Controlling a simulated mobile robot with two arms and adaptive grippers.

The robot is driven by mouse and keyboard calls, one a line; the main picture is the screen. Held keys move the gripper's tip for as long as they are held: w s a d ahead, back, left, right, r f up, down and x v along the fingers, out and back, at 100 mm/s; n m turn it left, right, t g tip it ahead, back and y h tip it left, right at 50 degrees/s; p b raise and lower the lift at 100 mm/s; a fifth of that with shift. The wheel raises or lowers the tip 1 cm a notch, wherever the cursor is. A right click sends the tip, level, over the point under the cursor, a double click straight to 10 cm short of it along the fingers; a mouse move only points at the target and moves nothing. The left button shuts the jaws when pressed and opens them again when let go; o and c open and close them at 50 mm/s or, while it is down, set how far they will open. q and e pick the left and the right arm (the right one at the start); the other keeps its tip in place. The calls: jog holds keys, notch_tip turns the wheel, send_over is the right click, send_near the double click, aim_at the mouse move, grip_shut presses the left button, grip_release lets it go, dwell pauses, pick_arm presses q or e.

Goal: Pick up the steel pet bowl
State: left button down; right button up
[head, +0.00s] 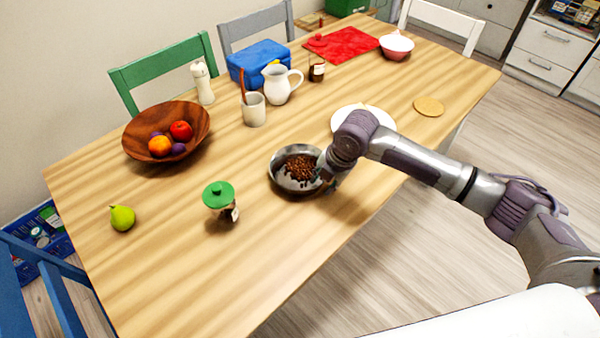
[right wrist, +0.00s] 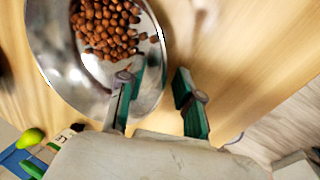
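The steel pet bowl (head: 283,182) stands on the wooden table near its front edge, with brown kibble (head: 300,168) in it. In the right wrist view the shiny bowl (right wrist: 55,62) fills the upper left, with the kibble (right wrist: 108,28) inside. My right gripper (head: 324,176) is at the bowl's right side. In the right wrist view its two fingers (right wrist: 155,82) are apart, one over the bowl's inside and the other outside the rim. The rim shows between them with a gap to the outer finger. My left gripper is not in view.
A jar with a green lid (head: 219,201) stands left of the bowl. A white plate (head: 345,115) lies behind my right arm. A cup (head: 254,109), a white pitcher (head: 280,85) and a wooden fruit bowl (head: 135,138) stand farther back.

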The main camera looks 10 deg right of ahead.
jog(key=shift+f, duration=0.3)
grip_shut()
jog(key=shift+w+r, duration=0.1)
